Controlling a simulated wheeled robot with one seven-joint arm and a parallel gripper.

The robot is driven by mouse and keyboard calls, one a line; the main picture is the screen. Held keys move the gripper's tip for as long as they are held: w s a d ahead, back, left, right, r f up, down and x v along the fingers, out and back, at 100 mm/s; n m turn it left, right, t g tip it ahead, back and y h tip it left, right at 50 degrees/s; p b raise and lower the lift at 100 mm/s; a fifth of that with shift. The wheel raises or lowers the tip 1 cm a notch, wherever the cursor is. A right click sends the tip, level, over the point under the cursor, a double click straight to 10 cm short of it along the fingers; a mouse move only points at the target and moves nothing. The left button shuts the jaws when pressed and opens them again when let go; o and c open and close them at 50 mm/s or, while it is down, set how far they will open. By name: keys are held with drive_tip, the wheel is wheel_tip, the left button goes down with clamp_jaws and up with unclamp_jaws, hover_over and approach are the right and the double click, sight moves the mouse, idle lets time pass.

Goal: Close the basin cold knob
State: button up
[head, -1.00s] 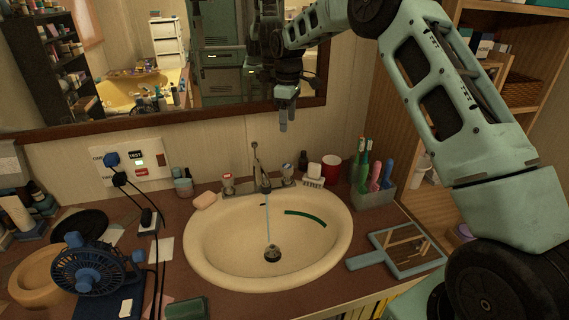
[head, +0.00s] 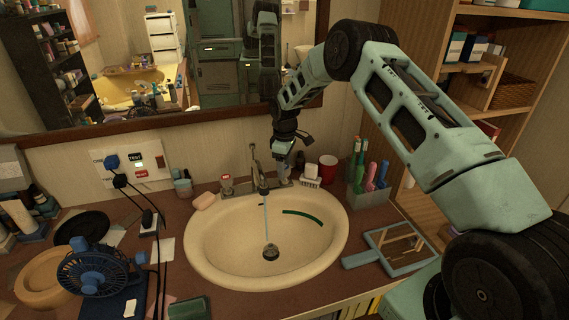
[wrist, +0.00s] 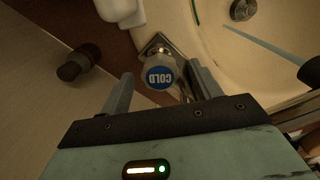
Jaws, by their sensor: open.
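The cold knob (wrist: 160,74), with a blue round cap marked COLD, shows upside down in the wrist view, on a metal base at the basin's back edge. My gripper (wrist: 160,88) is open, with one finger on each side of the knob; I cannot tell if they touch it. In the head view my gripper (head: 283,168) hides most of this knob. The basin (head: 215,245) is cream and oval. The faucet (head: 256,168) stands at its back, and a thin stream of water (head: 266,215) falls to the drain. The other knob (head: 227,184) has a red mark.
Soap (head: 205,201) lies left. A dark bottle (wrist: 74,67) is near my gripper. A mirror (head: 215,100) hangs behind.

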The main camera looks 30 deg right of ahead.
drive_tip(key=shift+f, duration=0.1)
drive_tip(key=c, duration=1)
drive_tip(key=shift+o, duration=0.2)
drive_tip(key=shift+m, duration=0.3)
drive_tip(key=m+b, duration=0.2)
drive_tip(key=m, duration=0.1)
drive_tip(key=shift+f, duration=0.1)
drive_tip(key=m+b, duration=0.1)
drive_tip(key=m, duration=0.4)
